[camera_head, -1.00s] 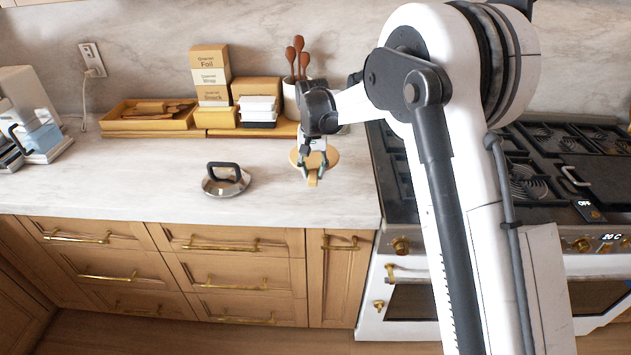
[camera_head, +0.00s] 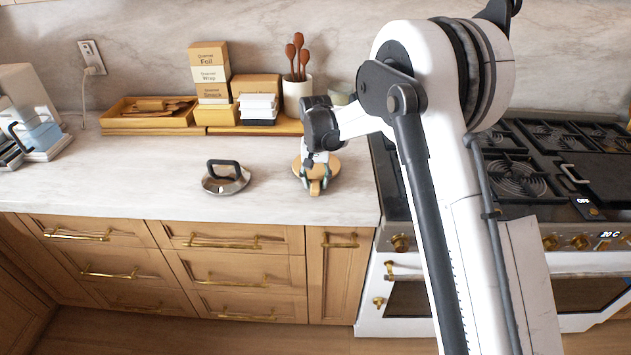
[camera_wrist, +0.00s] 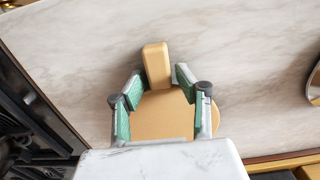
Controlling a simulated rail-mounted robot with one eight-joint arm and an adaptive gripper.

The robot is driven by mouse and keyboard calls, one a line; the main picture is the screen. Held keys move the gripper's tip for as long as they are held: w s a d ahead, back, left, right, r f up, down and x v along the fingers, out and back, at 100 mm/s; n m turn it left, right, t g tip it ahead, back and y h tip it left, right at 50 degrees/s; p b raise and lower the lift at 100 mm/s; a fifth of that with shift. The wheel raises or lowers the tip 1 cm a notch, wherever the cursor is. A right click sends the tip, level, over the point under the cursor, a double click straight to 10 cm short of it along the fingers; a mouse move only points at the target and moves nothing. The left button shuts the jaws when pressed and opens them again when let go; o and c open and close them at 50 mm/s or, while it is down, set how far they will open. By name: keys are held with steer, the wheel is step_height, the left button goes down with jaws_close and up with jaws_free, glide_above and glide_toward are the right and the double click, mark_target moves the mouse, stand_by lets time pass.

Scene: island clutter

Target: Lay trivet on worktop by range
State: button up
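The trivet is a round, light wooden disc with a short handle (camera_head: 315,188). It appears to lie flat on the marble worktop (camera_head: 120,175), a little left of the range (camera_head: 400,205). Its handle points to the front edge. In the wrist view the trivet (camera_wrist: 160,118) is below my gripper, its near part hidden. My gripper (camera_head: 316,184) points down over it. The green-padded fingers (camera_wrist: 161,76) stand apart on either side of the handle. A small gap shows on the right; the left pad is very close to the handle.
A steel lid with a black handle (camera_head: 225,178) lies left of the trivet. Behind stand a wooden tray (camera_head: 150,122), stacked boxes (camera_head: 210,75) and a white crock (camera_head: 295,98) with wooden spoons.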

steer(key=shift+o, duration=0.6)
steer(key=shift+r, duration=0.1)
steer(key=shift+r, duration=0.15)
step_height(320, 180, up, 12)
steer(key=shift+b, duration=0.3)
steer(key=s+d+r+t, duration=0.2)
steer(key=s+d+r, duration=0.5)
steer(key=s, duration=0.2)
steer(key=s+d+r+t, duration=0.2)
steer(key=s+d+r, duration=0.4)
steer(key=s+d, duration=0.25)
steer(key=s+d+f+t, duration=0.1)
steer(key=s+d, duration=0.1)
steer(key=s, duration=0.5)
steer(key=s+d+f+t, duration=0.1)
steer(key=s+d+f, duration=0.1)
steer(key=s, duration=0.5)
steer(key=s+d+f+t, duration=0.1)
steer(key=s+d+f, duration=0.1)
steer(key=s, duration=0.5)
steer(key=shift+d, duration=0.75)
